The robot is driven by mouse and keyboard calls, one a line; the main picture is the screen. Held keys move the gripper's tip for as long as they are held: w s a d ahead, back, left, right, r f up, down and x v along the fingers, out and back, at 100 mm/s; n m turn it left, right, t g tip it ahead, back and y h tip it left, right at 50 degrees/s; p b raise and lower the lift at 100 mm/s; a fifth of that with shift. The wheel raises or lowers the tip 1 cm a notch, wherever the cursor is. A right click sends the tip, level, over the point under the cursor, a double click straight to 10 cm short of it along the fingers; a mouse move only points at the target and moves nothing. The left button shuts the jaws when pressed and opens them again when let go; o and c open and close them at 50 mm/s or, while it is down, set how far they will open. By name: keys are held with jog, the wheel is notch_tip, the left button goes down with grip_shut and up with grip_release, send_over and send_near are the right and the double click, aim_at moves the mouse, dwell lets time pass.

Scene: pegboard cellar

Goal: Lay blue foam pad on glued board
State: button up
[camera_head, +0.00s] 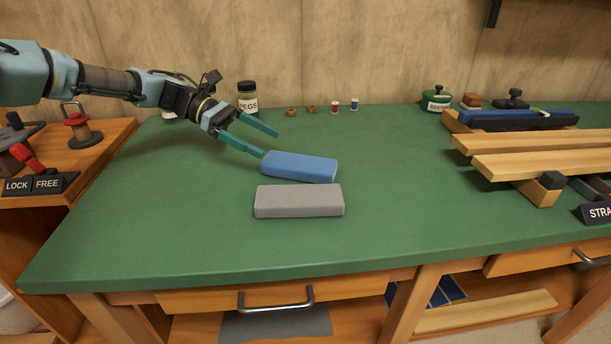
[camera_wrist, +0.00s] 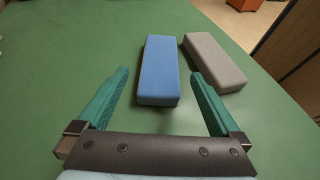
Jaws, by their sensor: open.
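The blue foam pad (camera_head: 299,166) lies flat on the green bench top, just behind a grey pad (camera_head: 299,201). In the wrist view the blue pad (camera_wrist: 159,70) lies ahead of and between the two fingers, with the grey pad (camera_wrist: 214,62) to its right. My gripper (camera_head: 270,142) is open and empty, at the left end of the blue pad; its teal fingers also show in the wrist view (camera_wrist: 158,90). I cannot tell whether a finger touches the pad. Wooden boards (camera_head: 540,152) lie stacked at the right; I see no glue on them for sure.
Jars (camera_head: 248,98) and small spools (camera_head: 334,107) stand along the back wall. A green tin (camera_head: 436,99) and a dark-handled tool (camera_head: 512,99) are at the back right. A side bench with a LOCK/FREE sign (camera_head: 35,185) is at the left. The bench front is clear.

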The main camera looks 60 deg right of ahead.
aim_at(297, 161)
jog(key=x, duration=0.4)
jog(key=shift+s+p, duration=0.25)
jog(key=shift+p, duration=0.05)
jog(key=shift+f+p+x, duration=0.2)
jog(key=shift+p+x, duration=0.05)
jog(key=shift+x, duration=1.15)
jog(key=shift+f+p+x, duration=0.2)
jog(key=shift+p+x, duration=0.05)
jog(key=shift+x, duration=1.1)
jog(key=shift+w, duration=0.15)
jog(key=c, duration=1.3)
jog(key=shift+r, duration=0.1)
